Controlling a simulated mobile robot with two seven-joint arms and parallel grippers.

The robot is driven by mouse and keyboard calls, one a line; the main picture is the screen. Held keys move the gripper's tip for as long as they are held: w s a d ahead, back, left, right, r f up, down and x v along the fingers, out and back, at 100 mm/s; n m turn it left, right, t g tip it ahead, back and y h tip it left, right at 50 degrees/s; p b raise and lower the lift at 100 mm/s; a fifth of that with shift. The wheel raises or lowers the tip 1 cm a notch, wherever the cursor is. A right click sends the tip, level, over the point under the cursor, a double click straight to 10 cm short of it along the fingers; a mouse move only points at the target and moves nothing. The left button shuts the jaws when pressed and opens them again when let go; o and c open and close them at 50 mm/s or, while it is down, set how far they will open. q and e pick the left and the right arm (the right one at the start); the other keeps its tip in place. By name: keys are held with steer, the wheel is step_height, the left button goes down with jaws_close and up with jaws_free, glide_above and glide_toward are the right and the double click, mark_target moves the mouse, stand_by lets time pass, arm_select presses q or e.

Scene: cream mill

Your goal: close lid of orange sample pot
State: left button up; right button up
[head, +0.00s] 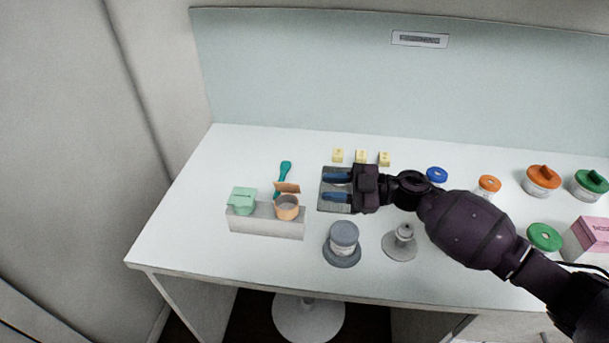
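The orange sample pot (287,211) sits in the right part of a grey block holder (265,225) at the left of the table. Its orange lid (287,187) stands raised at the pot's back edge, so the pot's mouth is open. A green pot (242,200) is beside it in the same holder, with its lid over the top. My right gripper (337,187) is to the right of the orange pot, fingers pointing left toward it. Its two blue fingertips are apart with nothing between them. My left gripper is not in view.
A grey plate (334,203) lies under my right gripper. A teal spoon (284,172) lies behind the orange pot. A grey-lidded jar (343,239) and a metal stand (402,240) are in front. Several lidded jars, one orange-topped (543,176), are at right. The table's left end is clear.

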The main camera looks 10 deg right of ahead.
mark_target(287, 187)
steer(key=shift+m+t, duration=0.6)
steer(key=x, duration=0.3)
steer(key=b+x, duration=0.1)
steer(key=x, duration=0.2)
steer(key=b+x, duration=0.1)
steer(key=x, duration=0.3)
steer(key=shift+w+d+f, duration=0.15)
steer(key=shift+w+f, duration=0.1)
steer(key=shift+f, duration=0.05)
steer(key=shift+c, duration=0.3)
jaws_close()
